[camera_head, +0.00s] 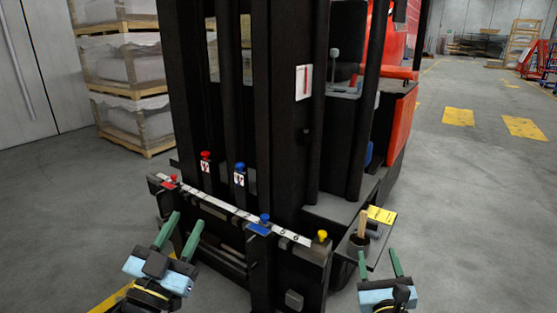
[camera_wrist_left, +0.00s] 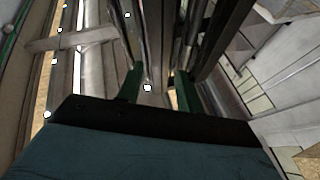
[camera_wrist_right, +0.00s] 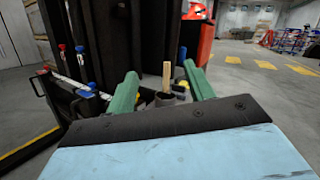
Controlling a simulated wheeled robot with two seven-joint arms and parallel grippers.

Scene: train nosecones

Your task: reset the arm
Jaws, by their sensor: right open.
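My left gripper (camera_head: 182,236) is at the lower left of the head view, in front of the forklift's carriage bar. Its two green fingers are apart with nothing between them; they also show apart in the left wrist view (camera_wrist_left: 158,88). My right gripper (camera_head: 379,265) is at the lower right, in front of a small side shelf. Its green fingers are apart and empty; in the right wrist view (camera_wrist_right: 165,88) a cup with a wooden handle shows beyond them, not held.
The forklift (camera_head: 285,110) stands close ahead. Its carriage bar (camera_head: 225,207) carries red, blue and yellow knobs. The side shelf (camera_head: 380,250) holds a dark cup with a wooden handle (camera_head: 362,225) and a yellow block (camera_head: 381,215).

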